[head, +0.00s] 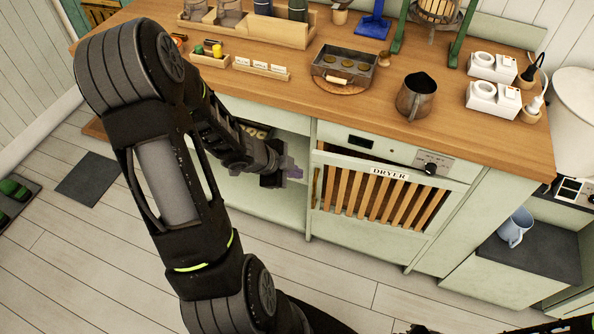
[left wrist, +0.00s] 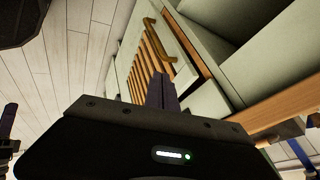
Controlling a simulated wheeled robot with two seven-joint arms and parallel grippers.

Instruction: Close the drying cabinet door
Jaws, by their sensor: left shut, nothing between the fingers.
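The drying cabinet door (head: 385,213) is a pale green frame with upright wooden slats and a DRYER label on its top rail. It stands in the front of the counter, and a dark gap shows above its top rail, so it looks slightly ajar. In the left wrist view the slatted door (left wrist: 146,68) carries a brass handle (left wrist: 160,46). My left gripper (head: 291,174) is shut and empty, just left of the door's handle side. Its closed fingers (left wrist: 163,92) point toward the door; whether they touch it I cannot tell. My right gripper does not show clearly.
The wooden counter (head: 285,100) above holds a metal pitcher (head: 416,97), a metal box (head: 343,68) and trays. A control knob (head: 431,168) sits above the door. A low dark-topped stand with a blue mug (head: 515,227) is at right. The floor in front is clear.

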